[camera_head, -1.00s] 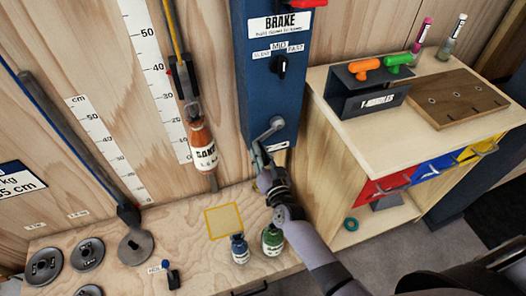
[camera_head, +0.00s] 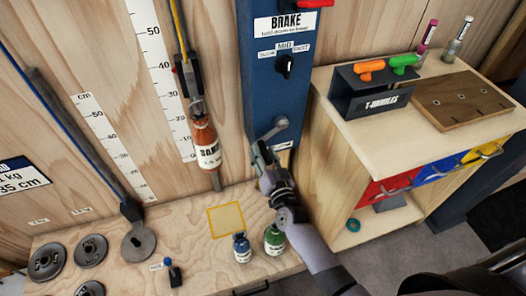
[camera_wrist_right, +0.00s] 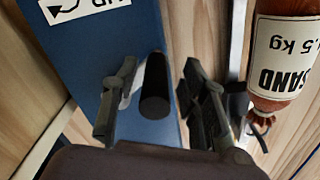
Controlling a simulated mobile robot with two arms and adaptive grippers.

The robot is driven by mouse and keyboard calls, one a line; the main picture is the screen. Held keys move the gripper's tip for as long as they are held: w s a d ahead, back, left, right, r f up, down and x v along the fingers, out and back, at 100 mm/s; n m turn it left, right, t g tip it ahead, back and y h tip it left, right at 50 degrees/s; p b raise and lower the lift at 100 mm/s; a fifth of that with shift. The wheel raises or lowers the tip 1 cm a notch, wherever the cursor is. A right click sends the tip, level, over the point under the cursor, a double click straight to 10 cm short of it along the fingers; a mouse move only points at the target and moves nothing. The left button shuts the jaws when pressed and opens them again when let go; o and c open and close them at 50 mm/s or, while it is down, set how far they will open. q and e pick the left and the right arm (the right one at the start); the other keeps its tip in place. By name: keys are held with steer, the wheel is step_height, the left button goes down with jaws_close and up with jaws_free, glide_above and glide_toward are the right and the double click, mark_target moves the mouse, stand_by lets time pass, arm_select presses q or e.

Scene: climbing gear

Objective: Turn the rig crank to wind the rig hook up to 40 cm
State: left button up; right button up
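The rig crank (camera_head: 274,129) sits low on the blue rig post (camera_head: 277,97), its arm slanting down-left. My right gripper (camera_head: 262,156) is at its end. In the right wrist view, the open fingers (camera_wrist_right: 160,100) stand on either side of the black crank handle (camera_wrist_right: 155,92), with gaps showing on both sides. An orange sand bag (camera_head: 207,142) hangs below a dark block (camera_head: 189,77) on a yellow line, beside the tall white scale (camera_head: 158,50). The rig hook is hard to make out at the bag's top. My left gripper is not in view.
A brake selector knob (camera_head: 286,66) marked MID is above the crank. Blue (camera_head: 242,247) and green (camera_head: 274,238) bags stand on the bench beneath my right arm. A wooden cabinet (camera_head: 350,130) with T-handles stands close at right. Weight plates (camera_head: 91,251) lie at left.

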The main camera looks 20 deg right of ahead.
steer(key=s, duration=1.1)
steer(key=shift+d, duration=0.15)
